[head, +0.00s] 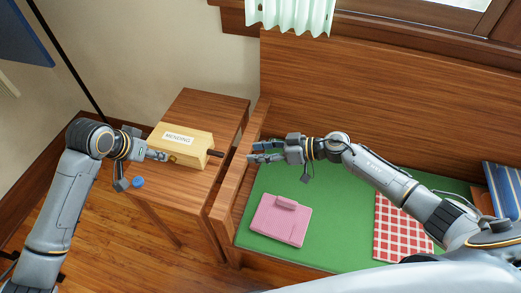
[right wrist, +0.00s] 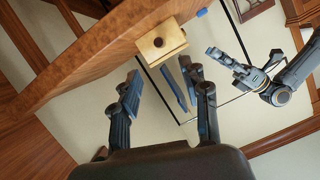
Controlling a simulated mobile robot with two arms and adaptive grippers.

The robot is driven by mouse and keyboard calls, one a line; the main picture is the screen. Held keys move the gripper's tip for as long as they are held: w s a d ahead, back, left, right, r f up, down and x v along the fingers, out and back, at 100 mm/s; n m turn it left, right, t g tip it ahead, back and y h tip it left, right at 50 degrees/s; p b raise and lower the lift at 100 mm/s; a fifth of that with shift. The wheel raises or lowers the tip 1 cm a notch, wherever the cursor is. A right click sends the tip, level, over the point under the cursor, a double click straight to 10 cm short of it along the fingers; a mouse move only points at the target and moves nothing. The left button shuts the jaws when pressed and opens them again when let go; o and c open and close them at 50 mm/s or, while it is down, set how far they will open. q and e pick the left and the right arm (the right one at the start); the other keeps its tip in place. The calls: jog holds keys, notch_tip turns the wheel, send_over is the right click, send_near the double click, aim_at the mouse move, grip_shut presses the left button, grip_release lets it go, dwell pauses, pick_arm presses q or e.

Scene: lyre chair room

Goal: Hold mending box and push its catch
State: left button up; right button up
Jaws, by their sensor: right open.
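The mending box (head: 185,150) is a pale wooden box with a white "MENDING" label, lying on a small wooden table (head: 215,110). A dark peg-like part (head: 215,153) sticks out of its right end. A small brass-coloured spot (head: 173,158) shows near its front left; I cannot tell if this is the catch. My left gripper (head: 160,156) is at the box's left end; contact and jaw opening are unclear. My right gripper (head: 256,152) is open and empty, right of the box and apart from it. The box (right wrist: 175,38) also shows beyond its fingers in the right wrist view.
A blue round object (head: 137,182) is at the table's left edge. A wooden bed end (head: 235,180) stands between table and green mattress (head: 335,235). On the mattress are a pink object (head: 280,222) and a red checked cloth (head: 400,235).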

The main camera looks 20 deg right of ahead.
aim_at(224, 155)
jog(key=x, duration=1.3)
jog(key=shift+a+f, duration=0.2)
grip_shut()
dwell(0.7)
pick_arm(q)
grip_shut()
dwell(1.2)
